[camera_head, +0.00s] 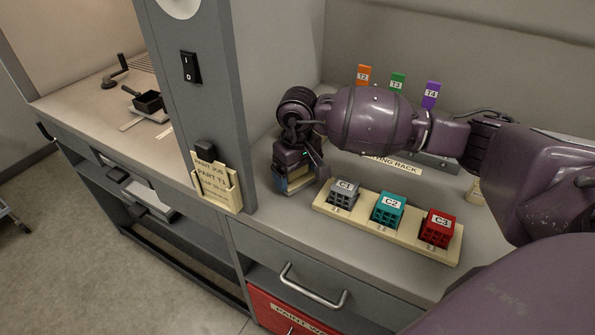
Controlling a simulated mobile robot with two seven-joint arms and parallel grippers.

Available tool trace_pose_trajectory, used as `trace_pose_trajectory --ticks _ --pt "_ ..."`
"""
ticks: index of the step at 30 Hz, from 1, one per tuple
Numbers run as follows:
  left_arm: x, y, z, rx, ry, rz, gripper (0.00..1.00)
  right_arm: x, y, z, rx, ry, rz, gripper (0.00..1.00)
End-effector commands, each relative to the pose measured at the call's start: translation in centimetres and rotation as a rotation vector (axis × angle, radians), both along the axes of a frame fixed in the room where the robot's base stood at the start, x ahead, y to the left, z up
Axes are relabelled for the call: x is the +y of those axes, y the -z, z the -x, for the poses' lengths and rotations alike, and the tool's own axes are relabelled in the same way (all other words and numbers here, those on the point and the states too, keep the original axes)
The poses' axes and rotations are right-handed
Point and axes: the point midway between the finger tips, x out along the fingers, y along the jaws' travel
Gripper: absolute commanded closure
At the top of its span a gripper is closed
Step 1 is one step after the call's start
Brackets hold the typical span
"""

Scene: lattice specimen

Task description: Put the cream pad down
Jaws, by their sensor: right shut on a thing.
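My right gripper (297,172) points down at the left end of the counter, beside the grey pillar. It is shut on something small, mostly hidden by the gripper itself. A cream-coloured piece (300,184) with blue beside it shows just under the fingers; it looks like the cream pad, but I cannot tell its full shape. I also cannot tell whether it touches the counter. My left gripper is not in view.
A cream rack (373,237) right of the gripper holds a grey C1 block (343,195), teal C2 block (388,210) and red C3 block (438,230). Orange, green and purple tags stand behind my arm. A card holder (217,190) hangs on the pillar (215,105).

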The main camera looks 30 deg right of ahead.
Motion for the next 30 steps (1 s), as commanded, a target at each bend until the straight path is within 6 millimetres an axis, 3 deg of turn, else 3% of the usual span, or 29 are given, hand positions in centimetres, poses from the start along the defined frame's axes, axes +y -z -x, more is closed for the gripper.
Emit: trace_pose_trajectory --ticks 1,2,4,11,16,30 --pt "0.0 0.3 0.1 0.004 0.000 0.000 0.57 0.0 0.4 0.0 0.003 -0.001 0.000 0.28" --pt "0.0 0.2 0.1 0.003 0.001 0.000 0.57 0.0 0.4 0.0 0.002 -0.001 0.000 0.08" --pt "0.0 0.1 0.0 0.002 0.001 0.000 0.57 0.0 0.2 0.0 0.001 0.000 0.000 0.00" --pt "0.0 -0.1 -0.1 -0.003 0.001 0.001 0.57 0.0 0.1 0.0 0.001 0.000 0.000 0.00" --pt "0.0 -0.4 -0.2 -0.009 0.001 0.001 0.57 0.0 -1.1 -0.1 -0.003 0.000 0.001 0.00" --pt "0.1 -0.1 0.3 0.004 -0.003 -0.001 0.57 0.0 -9.6 -0.1 -0.003 0.000 0.002 0.00"
